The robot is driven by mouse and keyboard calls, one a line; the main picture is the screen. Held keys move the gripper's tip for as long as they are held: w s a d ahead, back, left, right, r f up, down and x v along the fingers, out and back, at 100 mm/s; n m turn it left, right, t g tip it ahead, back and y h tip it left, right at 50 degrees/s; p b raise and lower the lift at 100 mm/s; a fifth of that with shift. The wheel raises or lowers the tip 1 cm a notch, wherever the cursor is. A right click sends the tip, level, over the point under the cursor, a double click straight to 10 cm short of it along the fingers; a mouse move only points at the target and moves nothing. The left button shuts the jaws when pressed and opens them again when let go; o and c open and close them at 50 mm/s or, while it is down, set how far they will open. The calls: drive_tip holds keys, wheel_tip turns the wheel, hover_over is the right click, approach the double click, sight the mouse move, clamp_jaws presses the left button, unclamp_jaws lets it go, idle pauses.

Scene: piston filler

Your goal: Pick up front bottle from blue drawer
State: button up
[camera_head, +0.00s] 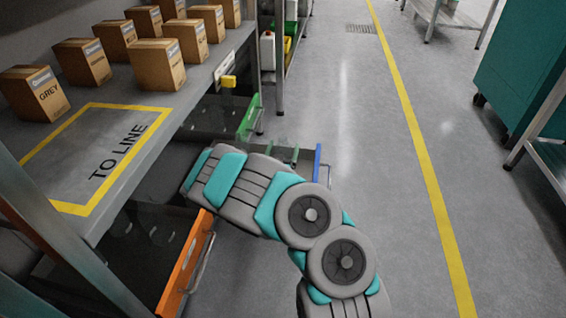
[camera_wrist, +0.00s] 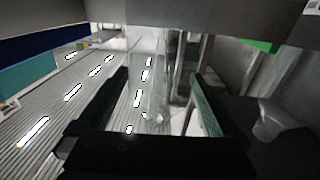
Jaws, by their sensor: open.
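The front of the blue drawer (camera_head: 317,163) shows as a narrow edge beyond my arm in the head view. Its inside is mostly hidden by my arm. My gripper is hidden in the head view, behind my arm and under the shelf. In the wrist view my gripper (camera_wrist: 158,88) has its dark fingers spread apart. A clear, see-through shape that looks like a bottle (camera_wrist: 150,72) shows between or just beyond the fingers. I cannot tell whether they touch it. Which bottle it is cannot be told.
A grey shelf (camera_head: 108,178) with several cardboard boxes (camera_head: 158,62) stands over the drawers. A green drawer (camera_head: 249,118) is beyond, and an orange drawer (camera_head: 185,265) is nearer. The aisle floor (camera_head: 350,110) on the right is clear, with a teal cabinet (camera_head: 520,65) farther right.

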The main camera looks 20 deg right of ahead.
drive_tip(key=shift+x, duration=0.85)
clamp_jaws()
idle(0.3)
